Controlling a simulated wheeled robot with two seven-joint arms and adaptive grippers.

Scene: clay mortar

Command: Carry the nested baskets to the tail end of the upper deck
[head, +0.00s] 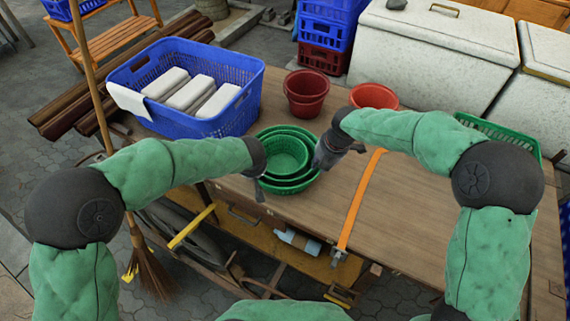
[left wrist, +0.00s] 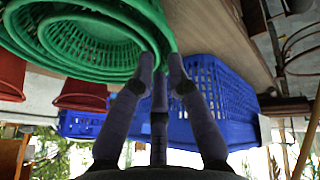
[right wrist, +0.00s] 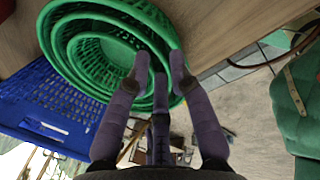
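The nested green baskets (head: 283,153) sit one inside another near the cart top's front edge, their openings up. They show tilted by the camera angle in the left wrist view (left wrist: 95,38) and right wrist view (right wrist: 105,52). My left gripper (head: 260,184) is at their left rim, with its fingertips at the outer basket's edge (left wrist: 161,62). My right gripper (head: 322,160) is at their right rim, its fingertips also against the outer edge (right wrist: 159,66). The fingertips are close together at the rims; whether they clamp the rims is hidden.
A blue basket (head: 225,115) with white blocks stands behind left. Red pots (head: 306,92) and (head: 374,96) stand behind. An orange strap (head: 361,200) crosses the wooden top (head: 430,215), bare to its right. A green crate (head: 500,135) is at the right, beside white chests (head: 430,50).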

